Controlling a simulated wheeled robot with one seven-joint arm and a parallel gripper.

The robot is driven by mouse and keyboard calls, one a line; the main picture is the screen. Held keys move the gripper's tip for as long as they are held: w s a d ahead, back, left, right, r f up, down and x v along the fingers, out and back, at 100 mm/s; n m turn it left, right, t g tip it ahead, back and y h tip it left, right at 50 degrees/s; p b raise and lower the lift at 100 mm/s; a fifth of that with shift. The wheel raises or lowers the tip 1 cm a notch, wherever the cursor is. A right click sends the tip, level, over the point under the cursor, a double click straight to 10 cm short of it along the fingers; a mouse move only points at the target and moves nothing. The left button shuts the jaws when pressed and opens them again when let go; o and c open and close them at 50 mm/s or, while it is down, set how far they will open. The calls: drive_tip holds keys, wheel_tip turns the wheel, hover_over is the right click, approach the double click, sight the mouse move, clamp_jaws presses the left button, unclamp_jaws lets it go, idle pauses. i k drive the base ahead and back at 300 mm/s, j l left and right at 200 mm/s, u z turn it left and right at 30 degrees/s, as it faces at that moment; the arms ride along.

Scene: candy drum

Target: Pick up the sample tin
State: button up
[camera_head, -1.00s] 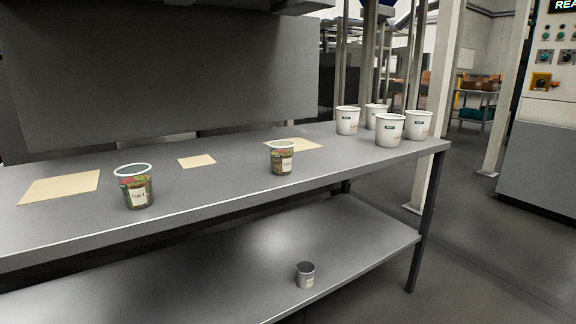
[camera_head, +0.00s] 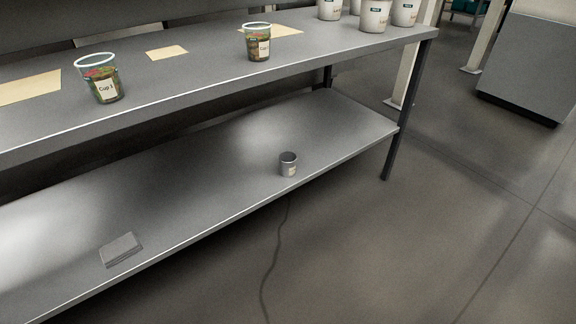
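The sample tin (camera_head: 288,165) is a small grey metal cylinder with a pale label on its front. It stands upright on the lower shelf (camera_head: 215,165) of the metal bench, near the shelf's front edge and toward its right end. Nothing touches it. My gripper is not in the head view.
On the bench top (camera_head: 190,78) stand two clear candy cups, one at left (camera_head: 103,85) and one at middle (camera_head: 257,45), and several white tubs (camera_head: 374,15). A flat grey object (camera_head: 121,249) lies on the lower shelf. The bench leg (camera_head: 396,140) is right of the tin. Floor in front is clear.

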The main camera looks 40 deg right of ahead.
sight(287, 160)
drive_tip(key=i+u, duration=0.25)
drive_tip(key=i, duration=0.2)
drive_tip(key=i+l+u, duration=0.2)
drive_tip(key=i, duration=0.25)
